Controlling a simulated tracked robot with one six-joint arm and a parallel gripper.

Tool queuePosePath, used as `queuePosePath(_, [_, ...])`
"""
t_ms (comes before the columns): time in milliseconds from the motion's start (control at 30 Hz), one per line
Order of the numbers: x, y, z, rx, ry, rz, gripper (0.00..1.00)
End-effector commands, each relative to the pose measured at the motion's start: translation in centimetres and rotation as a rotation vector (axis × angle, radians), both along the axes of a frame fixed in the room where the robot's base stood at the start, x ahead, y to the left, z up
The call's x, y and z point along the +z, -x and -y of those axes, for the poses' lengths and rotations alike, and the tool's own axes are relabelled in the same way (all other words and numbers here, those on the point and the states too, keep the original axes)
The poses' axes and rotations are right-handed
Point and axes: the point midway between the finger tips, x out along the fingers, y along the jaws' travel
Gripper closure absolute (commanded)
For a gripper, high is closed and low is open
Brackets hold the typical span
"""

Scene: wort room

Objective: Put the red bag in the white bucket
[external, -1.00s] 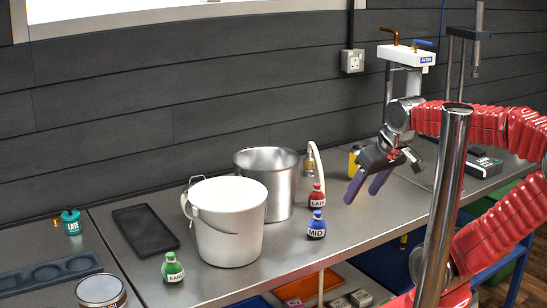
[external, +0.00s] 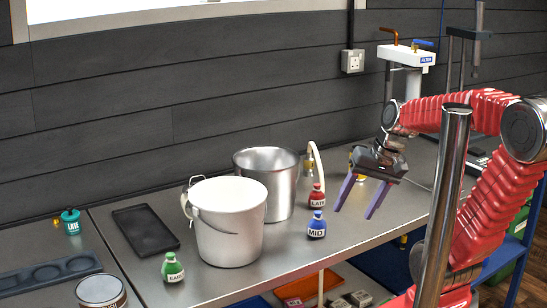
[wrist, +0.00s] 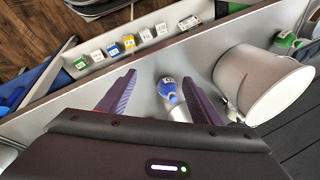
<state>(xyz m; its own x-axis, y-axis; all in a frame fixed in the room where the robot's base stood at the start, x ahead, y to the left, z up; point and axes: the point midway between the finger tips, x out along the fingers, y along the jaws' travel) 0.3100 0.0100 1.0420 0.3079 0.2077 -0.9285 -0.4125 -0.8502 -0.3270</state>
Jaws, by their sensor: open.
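The red bag (external: 317,196), with a white label reading LATE, stands on the steel counter just behind the blue bag in the external view. I cannot make it out in the wrist view. The white bucket (external: 230,238) stands upright to its left, with its handle at the side; it also shows at the right of the wrist view (wrist: 258,88). My gripper (external: 354,213) is open and empty, fingers pointing down, to the right of the red and blue bags. In the wrist view the blue bag appears between the spread fingers (wrist: 160,90).
The blue bag (external: 316,226), labelled MID, is close in front of the red bag. A steel pot (external: 284,200) stands behind the bucket.

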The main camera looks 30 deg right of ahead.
Motion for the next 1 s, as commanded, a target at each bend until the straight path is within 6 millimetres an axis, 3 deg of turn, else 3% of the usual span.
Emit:
queuePosePath(333, [-2.5, -3.3, 0.4, -0.477, -0.438, -0.197, 0.41])
queuePosePath(567, [-3.2, -6.6, 2.5, -0.800, -0.740, -0.290, 0.41])
queuePosePath(767, [-3.7, -9.6, 6.1, -1.079, -1.015, -0.347, 0.41])
queuePosePath(1000, [-4.4, -12.5, 12.5, -1.385, -1.348, -0.376, 0.41])
